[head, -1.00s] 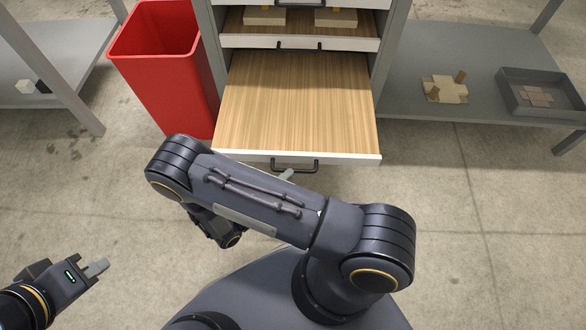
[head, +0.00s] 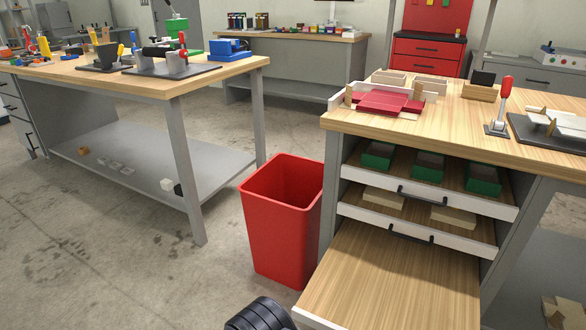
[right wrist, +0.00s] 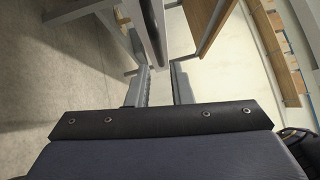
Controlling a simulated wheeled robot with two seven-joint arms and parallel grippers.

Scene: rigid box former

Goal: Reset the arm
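In the right wrist view, my right gripper (right wrist: 160,78) shows two grey fingers standing apart, with nothing visible between them. A bench leg and a wooden panel edge lie beyond the fingers. In the head view only a dark rounded joint of my arm (head: 262,314) shows at the bottom edge, in front of the pulled-out lowest drawer (head: 395,280). That drawer's visible wooden floor is bare. My left gripper is outside both current views.
A red bin (head: 275,225) stands left of the drawers. The upper drawers hold green boxes (head: 428,168) and pale blocks (head: 453,216). The bench top (head: 440,125) carries a red former and a red-handled lever (head: 503,105).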

